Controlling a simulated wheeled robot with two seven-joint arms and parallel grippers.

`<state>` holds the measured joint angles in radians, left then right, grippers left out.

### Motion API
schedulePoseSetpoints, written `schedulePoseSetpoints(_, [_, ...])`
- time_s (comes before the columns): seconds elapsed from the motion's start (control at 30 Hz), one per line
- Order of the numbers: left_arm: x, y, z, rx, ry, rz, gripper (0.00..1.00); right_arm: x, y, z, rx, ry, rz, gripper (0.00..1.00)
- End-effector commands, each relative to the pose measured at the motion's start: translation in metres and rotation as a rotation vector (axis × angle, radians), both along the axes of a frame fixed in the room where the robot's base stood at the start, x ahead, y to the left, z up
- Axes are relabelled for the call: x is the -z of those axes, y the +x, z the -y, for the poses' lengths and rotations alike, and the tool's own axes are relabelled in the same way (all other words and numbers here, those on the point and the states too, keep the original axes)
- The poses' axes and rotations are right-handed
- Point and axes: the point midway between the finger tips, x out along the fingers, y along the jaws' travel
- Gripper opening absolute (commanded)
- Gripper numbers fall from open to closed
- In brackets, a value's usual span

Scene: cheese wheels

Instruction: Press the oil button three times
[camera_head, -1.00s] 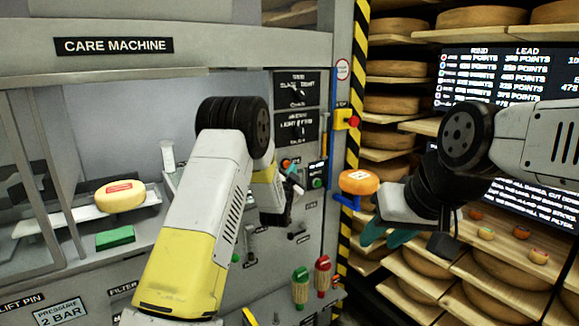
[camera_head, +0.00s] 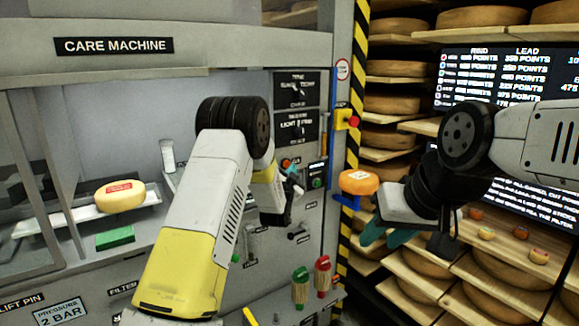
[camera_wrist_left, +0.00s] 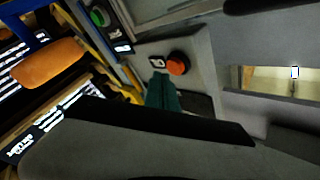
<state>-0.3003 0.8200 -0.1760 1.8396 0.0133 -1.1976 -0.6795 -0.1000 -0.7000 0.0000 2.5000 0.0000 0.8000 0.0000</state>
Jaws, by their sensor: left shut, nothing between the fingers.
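A round red-orange button (camera_wrist_left: 178,64) sits on a grey panel in the left wrist view, with a small white label beside it that I cannot read. It also shows in the head view as a small red spot (camera_head: 285,163). My left gripper (camera_wrist_left: 162,92) is shut and empty, its green-teal fingertips close to the red-orange button; I cannot tell whether they touch it. In the head view my left gripper (camera_head: 293,184) is at the machine's control panel. A green button (camera_wrist_left: 99,17) lies further up-left. My right gripper (camera_head: 385,236) hangs before the shelves, its fingers partly hidden.
The care machine (camera_head: 225,85) holds a yellow cheese (camera_head: 120,196) on a tray and a green block (camera_head: 115,237). An orange cheese (camera_head: 358,182) sits on a blue holder between the arms. Shelves of cheese wheels (camera_head: 480,17) and screens stand right.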

Motion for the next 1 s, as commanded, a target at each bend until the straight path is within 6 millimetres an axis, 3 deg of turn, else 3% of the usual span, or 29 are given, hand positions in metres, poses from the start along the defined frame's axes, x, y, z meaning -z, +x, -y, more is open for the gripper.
schedulePoseSetpoints(1.0, [-0.0001,0.0067,-0.0050,0.000,0.000,0.000,0.00,0.0000,0.0000,0.0000,0.000,0.000,0.000,0.36])
